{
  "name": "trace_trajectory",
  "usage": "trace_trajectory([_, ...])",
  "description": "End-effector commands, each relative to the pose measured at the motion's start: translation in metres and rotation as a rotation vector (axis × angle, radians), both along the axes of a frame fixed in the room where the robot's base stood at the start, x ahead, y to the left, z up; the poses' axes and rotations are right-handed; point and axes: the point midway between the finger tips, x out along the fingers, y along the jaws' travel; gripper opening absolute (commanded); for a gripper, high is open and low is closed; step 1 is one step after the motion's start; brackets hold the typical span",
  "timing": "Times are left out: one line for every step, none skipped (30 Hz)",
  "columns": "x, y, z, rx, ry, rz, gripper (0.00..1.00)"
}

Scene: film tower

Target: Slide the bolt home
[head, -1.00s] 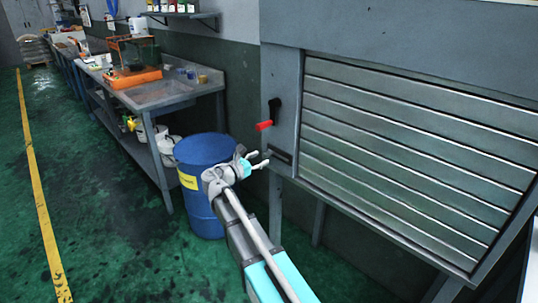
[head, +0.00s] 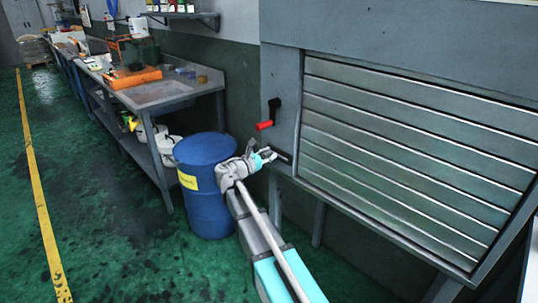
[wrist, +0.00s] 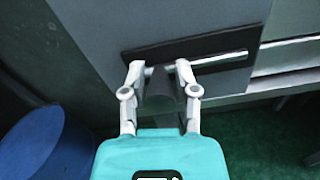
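The bolt (wrist: 222,59) shows in the wrist view as a thin bright bar across a dark plate. The plate (wrist: 195,45) sits low on the grey frame left of the shutter; it is a small dark strip in the head view (head: 283,157). My gripper (wrist: 158,69) has its two fingers apart in front of the plate's left part. A dark grey shape (wrist: 161,88) lies between the fingers; I cannot tell if it is the bolt's knob. No finger clearly touches it. In the head view my gripper (head: 270,153) is at the plate's left end.
A slatted metal shutter (head: 410,150) fills the right. A blue drum (head: 205,200) stands close left of my gripper, also in the wrist view (wrist: 45,150). A workbench (head: 165,92) stands farther left.

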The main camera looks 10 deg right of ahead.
Motion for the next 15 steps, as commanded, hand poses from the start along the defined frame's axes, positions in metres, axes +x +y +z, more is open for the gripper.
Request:
trace_trajectory([-0.0001,0.0000,0.0000,0.000,0.000,0.000,0.20])
trace_trajectory([-0.0001,0.0000,0.0000,0.000,0.000,0.000,0.15])
trace_trajectory([-0.0001,0.0000,0.0000,0.000,0.000,0.000,0.07])
trace_trajectory([-0.0001,0.0001,0.0000,0.000,0.000,0.000,0.02])
trace_trajectory([-0.0001,0.0001,0.0000,0.000,0.000,0.000,0.00])
trace_trajectory([-0.0001,0.0001,0.0000,0.000,0.000,0.000,0.00])
trace_trajectory([-0.0001,0.0001,0.0000,0.000,0.000,0.000,0.00])
trace_trajectory([-0.0001,0.0001,0.0000,0.000,0.000,0.000,0.00])
trace_trajectory([-0.0001,0.0001,0.0000,0.000,0.000,0.000,0.00])
trace_trajectory([-0.0001,0.0001,0.0000,0.000,0.000,0.000,0.00])
trace_trajectory([-0.0001,0.0001,0.0000,0.000,0.000,0.000,0.00])
trace_trajectory([-0.0007,-0.0003,0.0001,0.000,0.000,0.000,0.00])
trace_trajectory([-0.0019,-0.0009,0.0000,0.000,0.000,0.000,0.00])
trace_trajectory([-0.0039,-0.0019,0.0001,0.000,0.000,0.000,0.00])
trace_trajectory([-0.0076,-0.0038,0.0000,0.000,0.000,-0.001,0.00])
